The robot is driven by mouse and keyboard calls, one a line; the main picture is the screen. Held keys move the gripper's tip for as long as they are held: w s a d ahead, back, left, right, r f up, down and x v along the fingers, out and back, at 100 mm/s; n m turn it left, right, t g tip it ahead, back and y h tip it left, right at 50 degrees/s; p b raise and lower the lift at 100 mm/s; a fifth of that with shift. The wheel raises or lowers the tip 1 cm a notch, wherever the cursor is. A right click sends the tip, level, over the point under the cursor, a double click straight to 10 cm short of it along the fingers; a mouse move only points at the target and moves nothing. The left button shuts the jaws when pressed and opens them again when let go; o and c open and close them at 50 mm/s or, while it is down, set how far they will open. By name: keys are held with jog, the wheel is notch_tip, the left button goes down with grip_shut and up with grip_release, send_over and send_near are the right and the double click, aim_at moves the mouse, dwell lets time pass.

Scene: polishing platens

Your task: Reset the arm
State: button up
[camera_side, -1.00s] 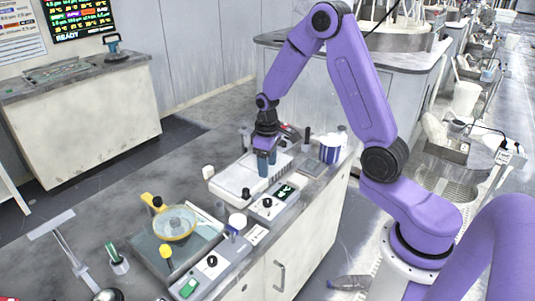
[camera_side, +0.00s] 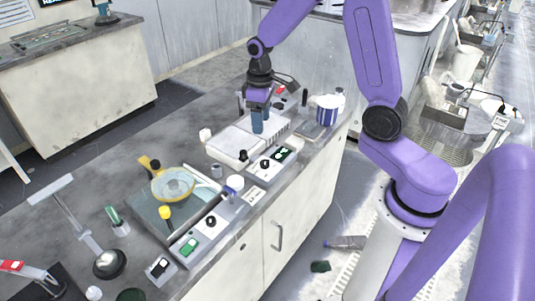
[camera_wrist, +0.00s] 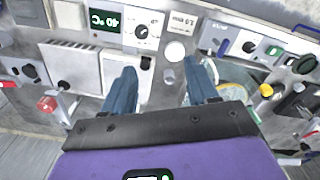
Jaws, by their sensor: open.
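My gripper (camera_side: 259,128) is open, with its two blue fingers pointing down above the white ribbed-edge unit on the bench (camera_side: 232,146). In the wrist view my gripper (camera_wrist: 160,80) has its blue fingers spread apart, and nothing is held between them. That view looks down on the bench, with the white unit (camera_wrist: 75,67) left of the fingers. In the side view the gap between the fingertips and the unit is hard to judge. The upper arm is cut off by the top edge.
A blue-striped container (camera_side: 327,110) stands at the right end. A metal stand (camera_side: 108,262) is at front left.

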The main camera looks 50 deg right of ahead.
jog(key=s+a+r+n, duration=0.2)
jog(key=s+a+r, duration=0.1)
jog(key=s+a, duration=0.3)
jog(key=s+a+r+n, duration=0.1)
jog(key=s+r+n, duration=0.1)
jog(key=s, duration=0.8)
jog(key=s+a+r+n, duration=0.1)
jog(key=s+n, duration=0.3)
jog(key=s, duration=0.6)
jog(key=shift+s+a+r, duration=0.25)
jog(key=shift+r, duration=0.25)
